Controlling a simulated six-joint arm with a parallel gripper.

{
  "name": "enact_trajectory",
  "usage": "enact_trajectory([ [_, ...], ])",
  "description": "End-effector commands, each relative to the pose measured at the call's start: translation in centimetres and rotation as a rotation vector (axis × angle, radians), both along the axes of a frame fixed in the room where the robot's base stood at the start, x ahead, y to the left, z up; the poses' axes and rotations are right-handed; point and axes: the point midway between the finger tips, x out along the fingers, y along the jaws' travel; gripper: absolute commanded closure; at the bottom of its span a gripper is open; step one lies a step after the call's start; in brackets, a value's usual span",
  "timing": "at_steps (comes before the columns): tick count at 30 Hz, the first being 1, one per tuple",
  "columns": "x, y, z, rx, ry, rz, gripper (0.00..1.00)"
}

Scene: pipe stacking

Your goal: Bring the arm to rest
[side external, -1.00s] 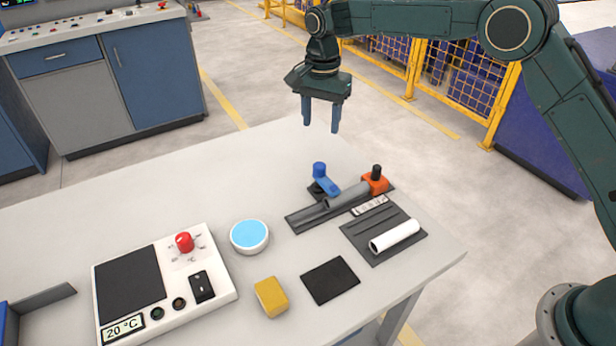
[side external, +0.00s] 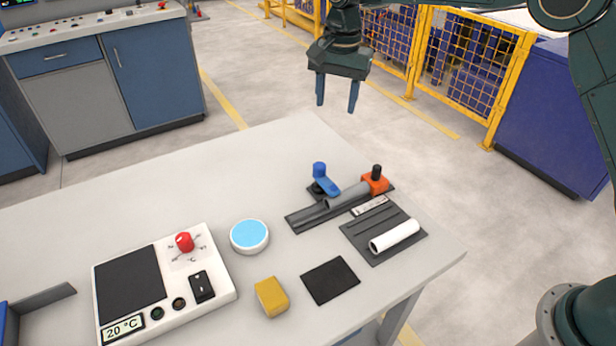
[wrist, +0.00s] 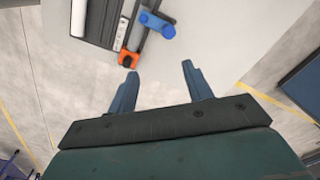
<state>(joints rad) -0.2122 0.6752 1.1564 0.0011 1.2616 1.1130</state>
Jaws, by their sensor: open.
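My gripper (side external: 337,108) is open and empty, raised above the far edge of the table (side external: 130,205) in the side external view. Its two blue fingers point down, apart from everything. In the wrist view my gripper (wrist: 157,78) shows both fingers spread, with nothing between them. A grey pipe (side external: 347,195) lies in a dark trough (side external: 306,219) between a blue clamp (side external: 326,184) and an orange clamp (side external: 375,183). A white pipe (side external: 394,236) lies on a dark grooved holder (side external: 374,255) in front.
A hotplate (side external: 212,262) with a red knob, a round blue-topped dish (side external: 249,236), a yellow block (side external: 271,297) and a black pad (side external: 330,281) stand on the table. A yellow fence (side external: 470,75) and blue cabinets (side external: 155,75) are beyond it. The air around my gripper is clear.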

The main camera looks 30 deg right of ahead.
Motion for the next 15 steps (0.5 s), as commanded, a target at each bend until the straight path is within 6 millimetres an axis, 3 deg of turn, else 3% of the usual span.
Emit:
enact_trajectory([
  [6, -3.3, -2.1, 4.3, 0.002, -0.054, 0.099, 0.5],
  [15, -8.8, -4.7, 8.6, -0.01, -0.125, 0.238, 0.5],
])
